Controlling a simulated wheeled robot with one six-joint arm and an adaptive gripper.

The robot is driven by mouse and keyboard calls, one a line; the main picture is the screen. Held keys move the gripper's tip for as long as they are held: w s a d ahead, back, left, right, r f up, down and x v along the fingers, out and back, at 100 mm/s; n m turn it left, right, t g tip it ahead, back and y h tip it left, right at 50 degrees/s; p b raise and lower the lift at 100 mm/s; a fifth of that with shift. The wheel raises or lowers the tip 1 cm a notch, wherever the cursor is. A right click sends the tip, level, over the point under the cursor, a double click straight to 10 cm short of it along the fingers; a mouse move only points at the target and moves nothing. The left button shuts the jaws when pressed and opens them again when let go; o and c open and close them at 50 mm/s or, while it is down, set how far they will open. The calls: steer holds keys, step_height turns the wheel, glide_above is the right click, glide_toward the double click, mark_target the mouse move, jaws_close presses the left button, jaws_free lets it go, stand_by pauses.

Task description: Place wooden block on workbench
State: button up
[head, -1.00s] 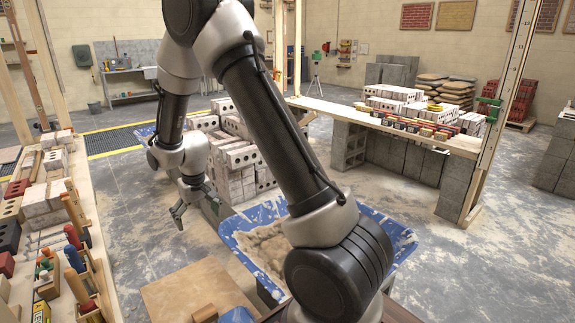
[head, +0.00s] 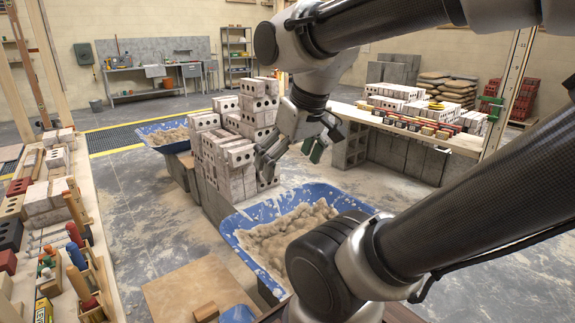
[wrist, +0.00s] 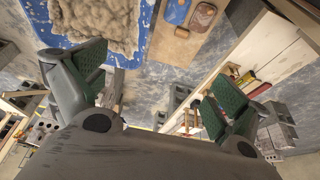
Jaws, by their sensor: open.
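A small brown wooden block (head: 205,311) lies on a plywood board (head: 165,297) at the bottom of the head view. It also shows at the top of the wrist view (wrist: 203,16), beside a blue object (wrist: 177,11). A long wooden workbench (head: 100,262) with bricks and tools runs along the left of the head view. My gripper (head: 290,153) is open and empty, in the air above and behind the near mortar tub. Its two spread fingers show in the wrist view (wrist: 155,92), apart from the block.
A blue tub of mortar (head: 235,245) stands right of the plywood board. A stack of bricks (head: 225,150) rises behind it, with a second tub (head: 150,137) farther back. A wooden ledge (head: 400,128) on grey blocks holds bricks at right.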

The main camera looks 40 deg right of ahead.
steer(key=g, duration=0.4)
glide_above(206, 311)
step_height(206, 311, down, 60)
steer(key=shift+a+f, duration=0.1)
steer(key=shift+f, duration=0.1)
steer(key=shift+w+f, duration=0.2)
step_height(206, 311, down, 7)
steer(key=shift+s+f, duration=0.1)
steer(key=shift+f, duration=0.05)
steer(key=c, duration=1.2)
